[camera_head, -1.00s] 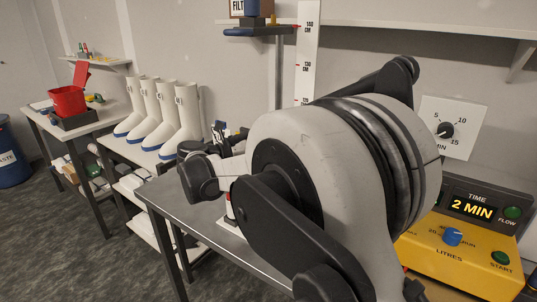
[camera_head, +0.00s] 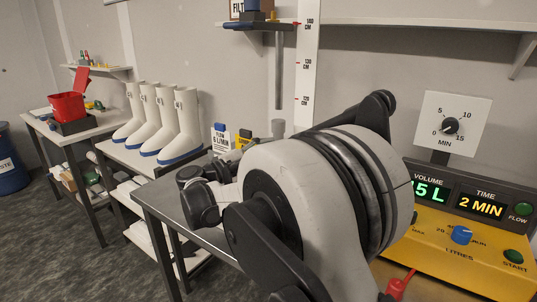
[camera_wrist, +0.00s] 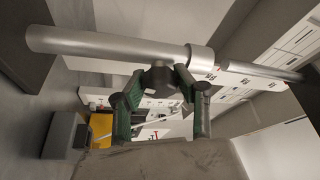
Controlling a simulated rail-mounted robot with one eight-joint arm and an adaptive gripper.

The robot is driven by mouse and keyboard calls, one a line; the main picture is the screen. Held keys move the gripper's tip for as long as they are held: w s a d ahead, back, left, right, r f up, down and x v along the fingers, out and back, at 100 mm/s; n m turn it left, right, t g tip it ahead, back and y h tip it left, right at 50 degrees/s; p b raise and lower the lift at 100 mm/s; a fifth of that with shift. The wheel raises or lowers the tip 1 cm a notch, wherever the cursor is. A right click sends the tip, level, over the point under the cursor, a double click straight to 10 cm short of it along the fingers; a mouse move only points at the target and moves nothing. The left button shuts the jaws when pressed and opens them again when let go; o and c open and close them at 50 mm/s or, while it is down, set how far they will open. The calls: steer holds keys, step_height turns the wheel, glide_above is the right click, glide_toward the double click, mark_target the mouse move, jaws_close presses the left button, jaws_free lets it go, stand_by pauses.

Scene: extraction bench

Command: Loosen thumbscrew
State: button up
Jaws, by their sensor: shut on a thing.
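In the wrist view a dark round thumbscrew (camera_wrist: 160,78) sits against the side of a silver post (camera_wrist: 110,46), near a wider silver collar (camera_wrist: 202,60). My gripper (camera_wrist: 160,82), with green-padded fingers, has its fingertips on either side of the thumbscrew and is shut on it. The fingers partly hide the thumbscrew, and its threads do not show. In the head view the post (camera_head: 278,70) rises to a shelf-like platform, with a grey collar (camera_head: 278,127) lower down. My arm hides my gripper and the thumbscrew there.
The yellow control unit (camera_head: 440,260) stands at the right, with lit displays and a blue knob (camera_head: 461,235). A timer dial (camera_head: 450,126) is behind it. White boots (camera_head: 160,120) and a red bin (camera_head: 67,106) are at the left. A height scale (camera_head: 308,60) is beside the post.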

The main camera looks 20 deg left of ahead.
steer(key=shift+n+t+b, duration=0.35)
steer(key=shift+n+t, duration=0.15)
steer(key=shift+n, duration=0.6)
steer(key=o, duration=1.2)
steer(key=shift+r, duration=0.1)
